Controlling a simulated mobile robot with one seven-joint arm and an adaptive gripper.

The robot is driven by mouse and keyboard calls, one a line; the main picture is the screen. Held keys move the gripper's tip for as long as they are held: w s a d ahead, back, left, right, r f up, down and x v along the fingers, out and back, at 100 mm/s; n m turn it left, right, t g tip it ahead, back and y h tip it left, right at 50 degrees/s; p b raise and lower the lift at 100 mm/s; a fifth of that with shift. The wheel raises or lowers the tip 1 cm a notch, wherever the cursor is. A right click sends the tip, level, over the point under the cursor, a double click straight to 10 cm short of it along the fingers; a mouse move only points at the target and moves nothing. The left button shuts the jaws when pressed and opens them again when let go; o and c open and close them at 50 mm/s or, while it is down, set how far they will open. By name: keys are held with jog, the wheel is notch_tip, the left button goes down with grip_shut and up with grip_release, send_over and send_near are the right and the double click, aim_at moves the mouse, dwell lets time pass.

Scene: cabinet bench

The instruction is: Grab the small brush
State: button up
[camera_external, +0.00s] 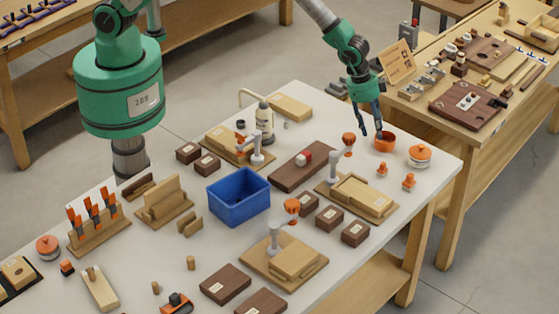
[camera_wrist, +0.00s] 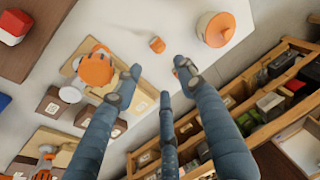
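My gripper (camera_external: 370,132) is at the far right of the white table, its fingers pointing down just left of an orange bowl (camera_external: 386,144). In the wrist view the fingertips of my gripper (camera_wrist: 156,69) are spread apart with nothing between them. I cannot make out with certainty which thing is the small brush. A small red and white piece (camera_external: 304,158) lies on a dark board, and it also shows at the upper left of the wrist view (camera_wrist: 14,26). Small orange pieces (camera_external: 382,170) stand near the right edge; one shows beyond the fingertips in the wrist view (camera_wrist: 157,44).
An orange-lidded jar (camera_external: 420,155) stands near the table's right corner. A clamp with an orange knob (camera_external: 348,140) rises left of it. A blue bin (camera_external: 238,196) stands mid-table. Dark labelled boxes (camera_external: 330,217) line the front side. A second bench (camera_external: 490,75) stands behind at right.

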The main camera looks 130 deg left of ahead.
dwell(0.3)
send_over(383, 164)
jog(key=s+d, duration=0.1)
jog(key=s, duration=0.1)
notch_tip(383, 164, down, 8)
jog(key=shift+w, duration=0.15)
jog(key=shift+f, duration=0.25)
jog(key=shift+x, duration=2.45)
jog(key=shift+c, duration=0.2)
jog(key=c, duration=0.9)
